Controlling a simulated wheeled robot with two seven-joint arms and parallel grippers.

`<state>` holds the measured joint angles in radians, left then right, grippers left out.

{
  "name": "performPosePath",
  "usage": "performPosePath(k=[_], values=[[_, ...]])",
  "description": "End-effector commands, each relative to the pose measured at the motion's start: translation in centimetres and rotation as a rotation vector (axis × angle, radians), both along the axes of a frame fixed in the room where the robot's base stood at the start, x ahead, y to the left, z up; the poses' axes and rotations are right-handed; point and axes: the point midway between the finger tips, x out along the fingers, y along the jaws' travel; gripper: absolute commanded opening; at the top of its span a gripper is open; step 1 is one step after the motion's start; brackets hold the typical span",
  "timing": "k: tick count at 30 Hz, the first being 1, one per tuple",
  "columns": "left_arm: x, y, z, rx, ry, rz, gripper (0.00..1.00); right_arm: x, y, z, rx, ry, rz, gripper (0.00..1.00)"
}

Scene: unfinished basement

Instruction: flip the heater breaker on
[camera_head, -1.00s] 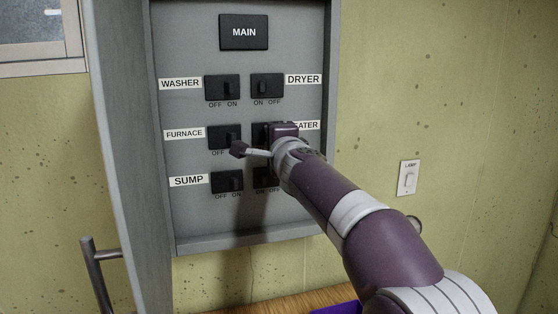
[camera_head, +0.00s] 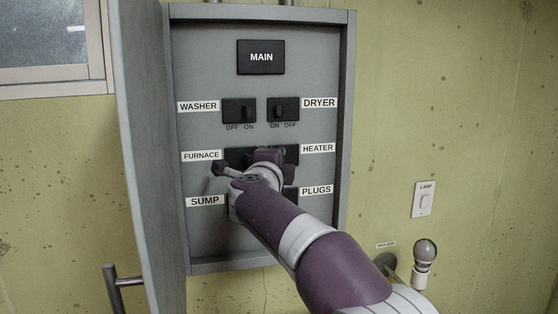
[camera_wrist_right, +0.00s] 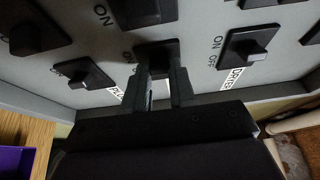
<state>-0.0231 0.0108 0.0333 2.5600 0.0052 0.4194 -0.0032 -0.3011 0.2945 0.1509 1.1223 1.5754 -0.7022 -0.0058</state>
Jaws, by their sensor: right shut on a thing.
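The grey breaker panel (camera_head: 215,240) is open on the wall. The black HEATER breaker (camera_head: 292,152), beside its white label (camera_head: 318,148), is in the middle row on the right and partly hidden by my right gripper (camera_head: 268,156). In the wrist view my right gripper (camera_wrist_right: 162,80) has its two fingers close together at the HEATER breaker (camera_wrist_right: 157,52), between the PLUGS and DRYER labels. It is shut on the breaker's switch. The switch itself is hidden between the fingers, so its ON or OFF position cannot be told. My left gripper is out of view.
The panel door (camera_head: 150,150) stands open on the left. The DRYER breaker (camera_head: 283,110), WASHER breaker (camera_head: 239,111) and MAIN breaker (camera_head: 261,57) are close above. My arm covers parts of the lower rows. A lamp switch (camera_head: 423,200) and a bulb (camera_head: 425,251) are on the right.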

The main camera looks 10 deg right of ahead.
Motion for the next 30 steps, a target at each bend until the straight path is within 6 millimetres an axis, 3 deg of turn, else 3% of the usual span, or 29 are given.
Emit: performPosePath(k=[7, 8, 9, 10, 20, 23, 30], values=[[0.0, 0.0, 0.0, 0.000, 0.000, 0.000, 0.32, 0.0, 0.1, 0.1, -0.001, -0.002, 0.003, 0.00], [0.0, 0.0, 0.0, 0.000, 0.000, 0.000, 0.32, 0.0, 0.1, 0.1, -0.001, -0.002, 0.003, 0.32], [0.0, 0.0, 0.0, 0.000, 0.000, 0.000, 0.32, 0.0, 0.1, 0.1, -0.001, -0.002, 0.003, 0.45], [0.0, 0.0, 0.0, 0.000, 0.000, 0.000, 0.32, 0.0, 0.1, 0.1, 0.000, -0.001, 0.003, 0.51], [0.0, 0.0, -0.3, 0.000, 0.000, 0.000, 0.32, -0.4, 0.2, 0.0, 0.001, -0.001, 0.003, 0.51], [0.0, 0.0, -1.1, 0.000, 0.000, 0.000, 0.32, -2.0, 1.0, -0.2, 0.001, -0.003, 0.005, 0.51], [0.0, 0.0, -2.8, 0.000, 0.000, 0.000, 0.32, -8.0, 3.6, -0.3, 0.000, -0.002, 0.007, 0.51]])
